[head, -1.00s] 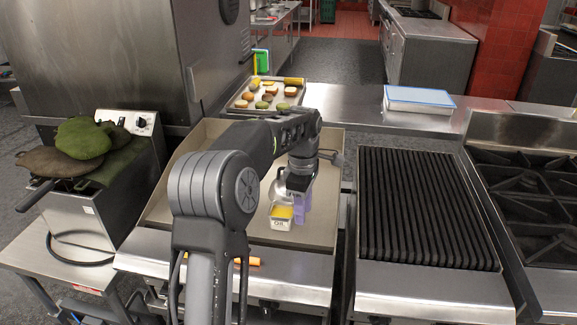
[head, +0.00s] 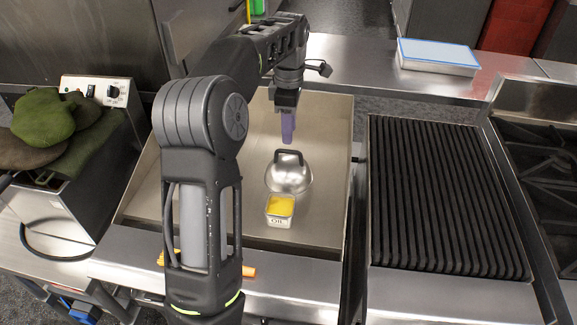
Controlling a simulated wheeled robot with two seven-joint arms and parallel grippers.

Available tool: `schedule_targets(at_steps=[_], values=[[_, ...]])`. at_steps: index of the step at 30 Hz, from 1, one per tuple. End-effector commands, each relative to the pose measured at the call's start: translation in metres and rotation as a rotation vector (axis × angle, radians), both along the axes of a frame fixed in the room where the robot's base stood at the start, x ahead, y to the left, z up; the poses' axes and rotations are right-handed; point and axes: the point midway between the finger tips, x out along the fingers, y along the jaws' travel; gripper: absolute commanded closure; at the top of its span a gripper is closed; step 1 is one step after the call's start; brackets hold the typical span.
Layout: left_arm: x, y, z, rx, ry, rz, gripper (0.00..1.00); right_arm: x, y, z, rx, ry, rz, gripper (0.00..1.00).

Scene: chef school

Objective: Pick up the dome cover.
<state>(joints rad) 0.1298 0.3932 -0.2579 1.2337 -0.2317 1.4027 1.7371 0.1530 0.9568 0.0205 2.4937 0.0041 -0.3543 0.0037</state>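The dome cover (head: 290,178) is a shiny metal dome with a black loop handle on top. It sits upright on the flat griddle surface, just behind a small oil container (head: 280,211) with yellow contents. My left gripper (head: 288,138), with purple fingers pointing down, is directly above the handle in the picture. A small gap seems to show between fingertips and handle. The fingers overlap in this view, so their opening is hidden. Nothing is seen held in them. My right gripper is not in view.
The griddle tray (head: 325,150) has raised walls around the dome. A black ribbed grill (head: 440,195) lies to the right, with a stove beyond. A blue-edged white box (head: 437,57) is on the back counter. An orange object (head: 249,271) lies at the front edge.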

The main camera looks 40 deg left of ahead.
Motion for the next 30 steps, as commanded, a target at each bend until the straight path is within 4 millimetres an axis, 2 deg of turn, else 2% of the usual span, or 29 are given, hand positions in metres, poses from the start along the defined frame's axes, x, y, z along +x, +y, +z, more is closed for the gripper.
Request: schedule_targets(at_steps=[6,18,27,30], values=[[-0.001,0.000,-0.022,0.000,0.002,-0.001,0.63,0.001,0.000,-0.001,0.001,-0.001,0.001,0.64],[-0.001,0.000,-0.028,-0.001,0.003,-0.001,0.63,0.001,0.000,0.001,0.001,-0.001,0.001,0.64],[-0.004,-0.001,-0.068,-0.001,0.004,-0.001,0.63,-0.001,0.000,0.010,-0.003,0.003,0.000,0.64],[-0.003,-0.001,-0.075,-0.001,0.002,-0.001,0.63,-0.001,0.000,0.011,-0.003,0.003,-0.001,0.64]])
